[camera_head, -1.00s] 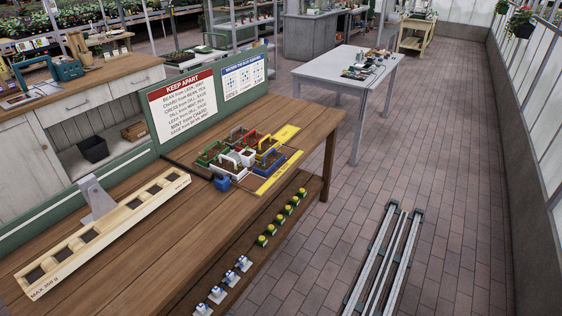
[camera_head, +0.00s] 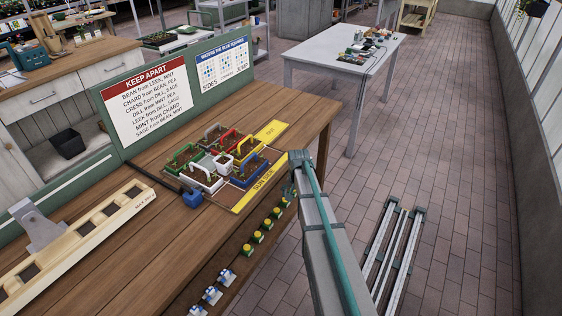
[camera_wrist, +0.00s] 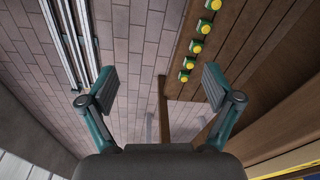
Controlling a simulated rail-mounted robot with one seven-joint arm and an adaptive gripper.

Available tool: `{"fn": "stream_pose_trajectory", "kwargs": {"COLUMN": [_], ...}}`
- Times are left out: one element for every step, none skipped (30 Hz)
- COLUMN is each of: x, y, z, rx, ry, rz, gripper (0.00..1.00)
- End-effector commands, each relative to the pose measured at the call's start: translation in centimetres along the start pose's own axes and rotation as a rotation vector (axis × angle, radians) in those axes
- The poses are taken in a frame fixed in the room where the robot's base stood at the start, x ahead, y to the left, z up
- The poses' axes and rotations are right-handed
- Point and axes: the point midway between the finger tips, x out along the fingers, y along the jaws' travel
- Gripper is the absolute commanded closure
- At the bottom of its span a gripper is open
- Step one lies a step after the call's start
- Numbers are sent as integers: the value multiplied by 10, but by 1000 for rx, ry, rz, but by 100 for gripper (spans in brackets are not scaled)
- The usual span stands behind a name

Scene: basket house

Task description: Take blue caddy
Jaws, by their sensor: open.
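The blue caddy (camera_head: 249,176) stands on the wooden bench among several coloured caddies. It holds dark soil with small plants and has an upright handle. It is at the right front of the group, beside the yellow "SUN SIDE" strip (camera_head: 265,184). My gripper (camera_wrist: 157,92) is open and empty in the wrist view, over the floor and the bench's edge. The blue caddy does not show in the wrist view. In the head view my arm rises just right of the bench, and the gripper's fingers cannot be made out.
Red, green, yellow and white caddies (camera_head: 203,181) stand close around the blue one. A blue block (camera_head: 192,199) with a dark bar lies at their left. A wooden seedling holder (camera_head: 85,238) is at front left. A sign board (camera_head: 148,103) stands behind.

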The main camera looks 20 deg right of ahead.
Motion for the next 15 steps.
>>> {"fn": "stream_pose_trajectory", "kwargs": {"x": [-14, -22, -32, -40, -47, -56, -64, -71, -84, -94, -103, -116, -125, -135, -148], "y": [-9, -11, -15, -17, -19, -22, -25, -27, -39, -53, -65, -80, -92, -103, -119], "z": [-16, -24, -32, -39, -45, -53, -59, -65, -67, -65, -63, -62, -60, -57, -54], "rx": [17, 29, 43, 54, 64, 77, 87, 96, 104, 109, 118, 129, 136, 145, 156], "ry": [14, 22, 30, 36, 43, 51, 58, 63, 59, 49, 39, 28, 19, 9, -1], "rz": [-8, -11, -15, -18, -21, -25, -29, -32, -34, -33, -31, -29, -27, -24, -21], "gripper": [10, 10, 10, 10, 10, 10, 10, 10, 10, 10, 10, 10, 10, 10, 10]}}
